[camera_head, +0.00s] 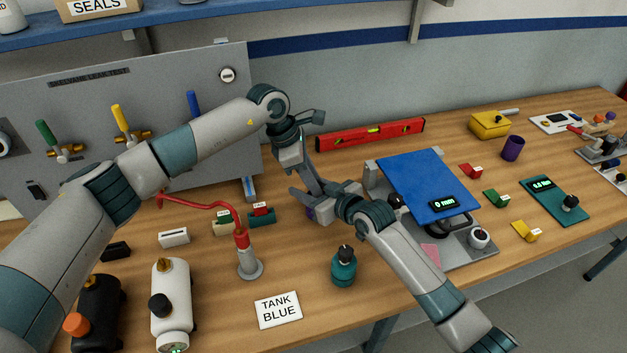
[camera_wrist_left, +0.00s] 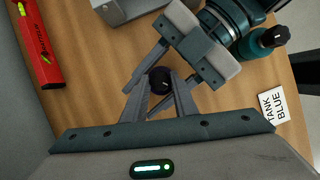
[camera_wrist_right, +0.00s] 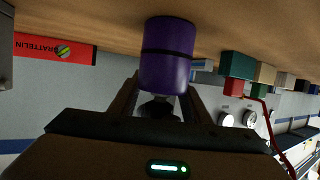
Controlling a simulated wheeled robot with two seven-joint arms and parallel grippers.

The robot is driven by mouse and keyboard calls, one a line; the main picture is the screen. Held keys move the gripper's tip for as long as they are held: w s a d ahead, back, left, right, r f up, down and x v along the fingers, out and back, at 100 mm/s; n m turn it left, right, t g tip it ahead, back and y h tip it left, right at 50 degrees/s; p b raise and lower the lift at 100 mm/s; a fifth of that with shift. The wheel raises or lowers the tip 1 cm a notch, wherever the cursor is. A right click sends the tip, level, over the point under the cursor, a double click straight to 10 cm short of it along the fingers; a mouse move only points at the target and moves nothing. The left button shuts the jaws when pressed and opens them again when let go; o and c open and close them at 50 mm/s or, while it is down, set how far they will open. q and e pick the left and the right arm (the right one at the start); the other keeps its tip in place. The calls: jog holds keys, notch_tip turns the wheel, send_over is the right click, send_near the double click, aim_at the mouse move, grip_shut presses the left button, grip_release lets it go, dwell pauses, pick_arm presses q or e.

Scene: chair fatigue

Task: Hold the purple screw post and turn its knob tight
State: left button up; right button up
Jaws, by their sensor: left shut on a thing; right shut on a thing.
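The purple screw post (camera_wrist_right: 167,52) stands upright on the table, with a dark band around it. Only a sliver of it (camera_head: 309,212) shows in the head view, behind the grippers. Its black knob (camera_wrist_left: 160,78) is on top. My right gripper (camera_head: 310,204) comes in from the side and is shut on the post; its fingers also show in the left wrist view (camera_wrist_left: 163,86). My left gripper (camera_wrist_left: 159,92) points down from above and is shut on the knob, one finger on each side.
A blue plate (camera_head: 425,183) on a grey stand is right of the post. A teal bottle (camera_head: 343,266), a red-handled post (camera_head: 247,258) and a "TANK BLUE" card (camera_head: 278,310) are in front. A red level (camera_head: 370,134) lies behind. Small coloured blocks (camera_head: 262,216) are at left.

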pick_arm(q)
jog(key=o, duration=0.8)
jog(key=shift+s+n, duration=0.1)
jog(key=shift+n, duration=0.3)
jog(key=n+t, duration=0.1)
jog(key=n, duration=0.1)
jog(key=shift+s+n, duration=0.1)
jog(key=shift+n, duration=0.2)
jog(key=shift+r+n+t, duration=0.1)
jog(key=shift+n+t, duration=0.3)
jog(key=shift+n, duration=0.3)
jog(key=a+r+m+g, duration=0.1)
jog(key=a+r+m, duration=0.3)
jog(key=r, duration=0.7)
jog(key=shift+a+m+g, duration=0.3)
jog(key=shift+a+g, duration=0.05)
jog(key=shift+g, duration=0.05)
